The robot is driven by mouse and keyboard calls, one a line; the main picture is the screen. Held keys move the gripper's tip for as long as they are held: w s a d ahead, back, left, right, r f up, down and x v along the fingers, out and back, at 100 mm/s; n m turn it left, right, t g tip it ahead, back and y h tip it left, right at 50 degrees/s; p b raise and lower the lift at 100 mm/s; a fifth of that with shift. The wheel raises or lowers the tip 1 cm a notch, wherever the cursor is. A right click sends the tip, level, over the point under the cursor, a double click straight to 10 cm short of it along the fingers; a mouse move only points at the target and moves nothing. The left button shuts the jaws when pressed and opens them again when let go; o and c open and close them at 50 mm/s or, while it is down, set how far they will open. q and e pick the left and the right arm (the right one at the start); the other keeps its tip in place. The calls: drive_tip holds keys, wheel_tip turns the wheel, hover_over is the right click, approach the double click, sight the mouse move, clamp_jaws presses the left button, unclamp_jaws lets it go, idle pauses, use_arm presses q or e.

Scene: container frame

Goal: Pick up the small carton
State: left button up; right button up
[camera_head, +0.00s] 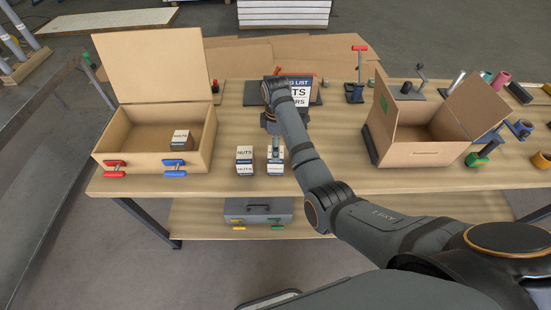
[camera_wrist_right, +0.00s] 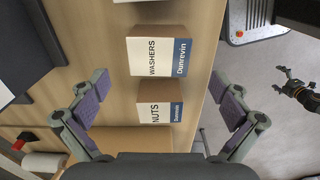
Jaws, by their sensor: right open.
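Two small tan cartons with white-and-blue labels stand side by side near the table's front edge. The left one, marked NUTS (camera_head: 244,161), also shows low in the right wrist view (camera_wrist_right: 155,113). The other, marked WASHERS (camera_wrist_right: 158,57), is partly covered by my right gripper in the head view. A third small carton (camera_head: 181,141) stands inside the wooden box. My right gripper (camera_head: 274,148) is above the cartons, and its two fingers are spread wide and empty in the wrist view (camera_wrist_right: 158,104). A dark part resembling my left gripper (camera_wrist_right: 296,88) shows small at the right edge.
The open wooden box (camera_head: 190,163) with raised lid stands left, with red and blue clamps at its front. An open cardboard box (camera_head: 415,154) stands right. A lettered board (camera_head: 301,89) is behind my arm. A grey case (camera_head: 258,210) sits on the lower shelf.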

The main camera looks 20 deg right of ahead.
sight(274, 168)
wheel_tip(274, 168, down, 3)
drive_tip(key=shift+w+r+p, duration=0.1)
drive_tip(key=shift+w+p, duration=0.05)
drive_tip(key=shift+p, duration=0.5)
wheel_tip(274, 168, down, 3)
drive_tip(key=shift+f, duration=0.35)
use_arm(q)
drive_tip(key=w+r, duration=0.2)
drive_tip(key=w, duration=0.1)
drive_tip(key=shift+w+d, duration=0.1)
drive_tip(key=shift+w, duration=0.1)
use_arm(e)
drive_tip(key=c, duration=1.4)
use_arm(q)
drive_tip(key=shift+r, duration=0.1)
